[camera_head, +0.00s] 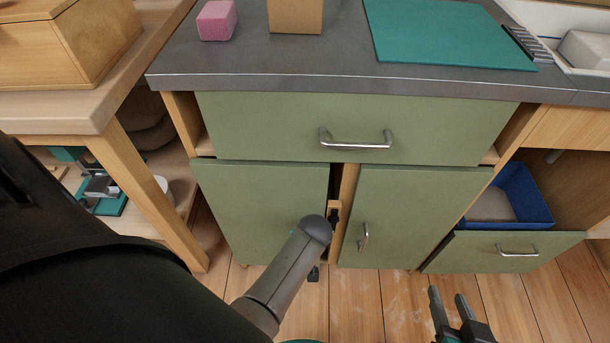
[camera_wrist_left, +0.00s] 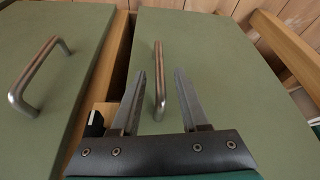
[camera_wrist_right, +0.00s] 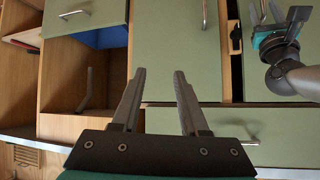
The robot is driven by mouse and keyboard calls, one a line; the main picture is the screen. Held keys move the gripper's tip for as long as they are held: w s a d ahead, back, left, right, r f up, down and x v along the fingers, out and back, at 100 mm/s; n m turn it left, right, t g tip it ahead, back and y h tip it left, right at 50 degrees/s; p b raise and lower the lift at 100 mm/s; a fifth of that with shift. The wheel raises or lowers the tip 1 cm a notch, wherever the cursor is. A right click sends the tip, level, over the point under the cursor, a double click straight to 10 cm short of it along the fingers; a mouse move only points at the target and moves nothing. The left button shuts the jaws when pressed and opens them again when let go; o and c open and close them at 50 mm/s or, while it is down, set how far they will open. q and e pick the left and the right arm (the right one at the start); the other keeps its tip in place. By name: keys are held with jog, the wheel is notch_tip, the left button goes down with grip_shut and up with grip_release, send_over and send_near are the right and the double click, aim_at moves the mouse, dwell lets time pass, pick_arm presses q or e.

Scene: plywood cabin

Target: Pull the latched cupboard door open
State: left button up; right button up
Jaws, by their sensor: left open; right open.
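The cupboard has a left green door (camera_head: 262,200) and a right green door (camera_head: 415,205), with a wooden post (camera_head: 348,190) between them. A narrow dark gap runs along the left door's edge. A small black latch piece (camera_wrist_right: 235,38) shows at this gap; a black part also shows in the left wrist view (camera_wrist_left: 94,124). My left gripper (camera_wrist_left: 159,80) is open, its fingers on either side of the left door's metal handle (camera_wrist_left: 160,85). In the head view my arm hides that handle. My right gripper (camera_head: 449,293) is open and empty, in front of the lower right side.
A closed drawer (camera_head: 265,125) sits above the doors, below a grey worktop (camera_head: 200,83). At right, a lower front (camera_head: 515,248) stands pulled out with a blue bin (camera_head: 525,190) behind it. A wooden table (camera_head: 150,190) stands close at left.

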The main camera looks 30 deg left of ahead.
pick_arm(q)
jog(key=shift+w+a+f+b, duration=0.1)
jog(key=shift+f+b, duration=0.25)
pick_arm(e)
jog(key=shift+w+a+r+t+y, duration=0.2)
jog(key=shift+a+t, duration=0.15)
jog(key=shift+a, duration=0.2)
jog(key=shift+w+a+r+t+y, duration=0.1)
jog(key=shift+w+a+t, duration=0.05)
jog(key=shift+a+t, duration=0.3)
pick_arm(q)
jog(key=shift+c, duration=0.3)
grip_shut()
